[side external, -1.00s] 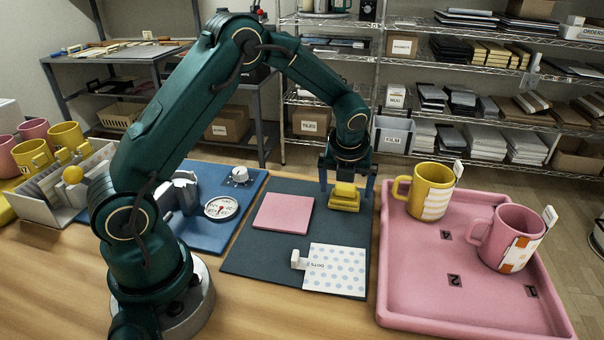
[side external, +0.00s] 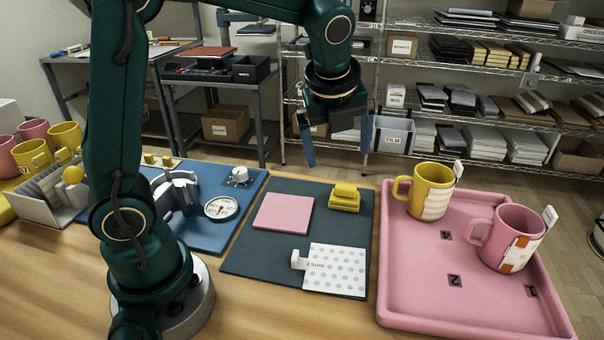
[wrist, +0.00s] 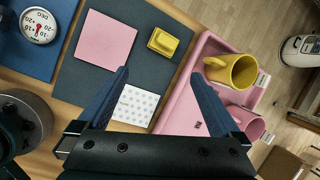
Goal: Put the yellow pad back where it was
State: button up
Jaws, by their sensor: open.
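The yellow pad (side external: 344,197) sits on the dark mat (side external: 240,262), near its far right corner, right of a pink square sheet (side external: 284,213). It also shows in the wrist view (wrist: 163,42), upper middle, and nothing holds it. My gripper (side external: 338,145) is open and empty, raised well above the mat's far edge. In the wrist view my gripper's two fingers (wrist: 158,75) are spread wide apart, with the pad beyond and between them.
A white dotted sheet with a small clip (side external: 335,269) lies at the mat's front right. A pink tray (side external: 420,300) holds a yellow mug (side external: 432,190) and a pink mug (side external: 512,237). A blue mat (side external: 205,232) carries a dial and a press at left.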

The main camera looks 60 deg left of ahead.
jog(key=s+d+n+t+h, duration=0.1)
jog(key=s+d+n, duration=0.1)
jog(key=s+n, duration=0.6)
jog(key=s+d+n+t+h, duration=0.1)
jog(key=s+d+n, duration=0.1)
jog(key=s+n, duration=0.6)
jog(key=n, duration=0.6)
jog(key=shift+d+h, duration=0.25)
jog(key=shift+h, duration=0.05)
